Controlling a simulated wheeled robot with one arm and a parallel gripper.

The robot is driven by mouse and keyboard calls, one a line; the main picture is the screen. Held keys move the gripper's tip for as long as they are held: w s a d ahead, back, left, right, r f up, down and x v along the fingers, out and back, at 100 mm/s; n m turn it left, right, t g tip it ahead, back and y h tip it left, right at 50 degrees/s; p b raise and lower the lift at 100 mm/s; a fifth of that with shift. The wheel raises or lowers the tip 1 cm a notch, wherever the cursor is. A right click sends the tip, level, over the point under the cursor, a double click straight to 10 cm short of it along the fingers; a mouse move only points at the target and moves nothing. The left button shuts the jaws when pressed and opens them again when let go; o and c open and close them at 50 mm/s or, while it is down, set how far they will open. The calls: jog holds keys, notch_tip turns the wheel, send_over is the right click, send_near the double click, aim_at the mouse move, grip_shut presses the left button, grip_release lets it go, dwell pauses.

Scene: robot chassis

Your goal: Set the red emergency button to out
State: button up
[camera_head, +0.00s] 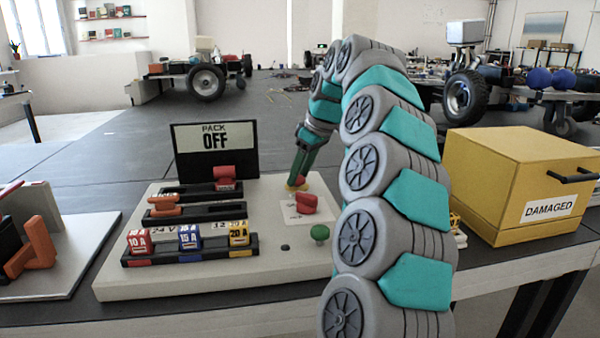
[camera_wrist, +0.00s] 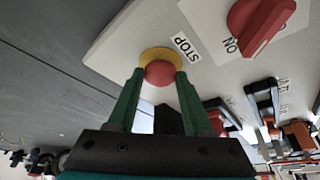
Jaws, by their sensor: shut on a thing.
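The red emergency button (camera_wrist: 160,73) sits on a yellow base (camera_wrist: 160,54) beside a STOP label (camera_wrist: 186,46) in the wrist view. My gripper (camera_wrist: 160,80) has its two green fingers on either side of the button, shut on it. In the head view my gripper (camera_head: 300,172) reaches down to the button at the back right of the pale panel (camera_head: 130,285). There the button is mostly hidden by the fingers, with some yellow base (camera_head: 298,186) showing. Whether the button is in or out cannot be told.
A red rotary knob (camera_head: 306,204) and a green button (camera_head: 320,232) stand close in front. Sliding handles (camera_head: 164,206), several coloured fuses (camera_head: 189,236) and a PACK OFF display (camera_head: 214,150) are to the left. A yellow DAMAGED box (camera_head: 515,180) stands right of my arm.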

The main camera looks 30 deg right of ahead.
grip_shut()
dwell(0.9)
